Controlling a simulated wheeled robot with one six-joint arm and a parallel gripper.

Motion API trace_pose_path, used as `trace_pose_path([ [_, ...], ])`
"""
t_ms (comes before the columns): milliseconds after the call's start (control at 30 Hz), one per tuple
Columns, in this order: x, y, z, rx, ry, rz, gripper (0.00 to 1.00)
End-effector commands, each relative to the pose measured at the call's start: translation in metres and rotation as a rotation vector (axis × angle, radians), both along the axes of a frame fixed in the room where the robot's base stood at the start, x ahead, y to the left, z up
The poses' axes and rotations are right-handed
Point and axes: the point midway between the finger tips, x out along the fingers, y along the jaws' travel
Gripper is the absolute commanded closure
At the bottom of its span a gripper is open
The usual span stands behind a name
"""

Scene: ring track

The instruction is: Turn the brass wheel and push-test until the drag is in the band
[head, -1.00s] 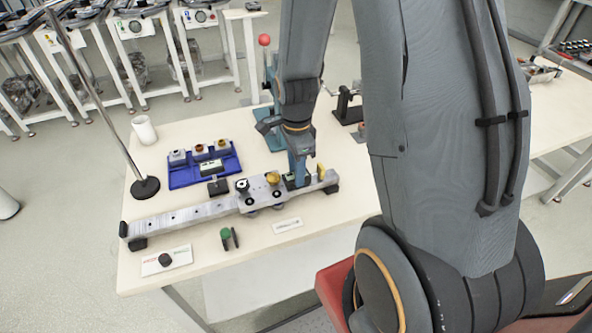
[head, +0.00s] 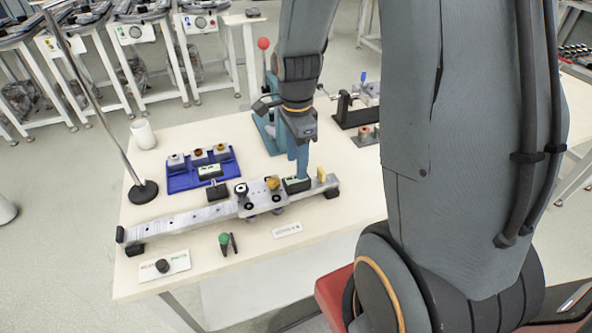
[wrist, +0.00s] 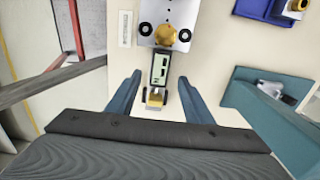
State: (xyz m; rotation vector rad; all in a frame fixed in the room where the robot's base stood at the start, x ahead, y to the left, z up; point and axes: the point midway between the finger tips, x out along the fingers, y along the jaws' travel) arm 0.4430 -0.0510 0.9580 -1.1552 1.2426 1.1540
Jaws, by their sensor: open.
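The brass wheel (head: 272,183) sits on top of a pale carriage plate (head: 246,206), which rides on a long grey rail (head: 180,220). In the wrist view the wheel (wrist: 165,34) is at the top centre, beyond my fingertips. My gripper (head: 302,172) is over the right part of the rail, right of the wheel. In the wrist view my gripper (wrist: 158,80) is open, its fingers spread on either side of a dark block with a pale greenish display (wrist: 161,68). A yellow piece (head: 321,174) stands near the rail's right end. Whether the fingers touch the block I cannot tell.
A blue tray (head: 182,184) with several small parts lies behind the rail. A teal press with a red knob (head: 263,43) stands behind my gripper. A lamp-like pole stands on a black base (head: 142,192). A label card (head: 164,266) and a green-topped item (head: 224,240) lie in front.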

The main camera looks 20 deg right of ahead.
Motion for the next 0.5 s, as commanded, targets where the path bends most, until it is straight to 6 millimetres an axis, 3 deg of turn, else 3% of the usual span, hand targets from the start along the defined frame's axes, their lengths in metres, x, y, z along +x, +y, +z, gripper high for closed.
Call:
trace_pose_path([
  [200,0.0,0.0,0.019,0.0,-0.001,0.0,0.53],
  [500,0.0,0.0,0.023,0.0,0.0,0.0,0.53],
])
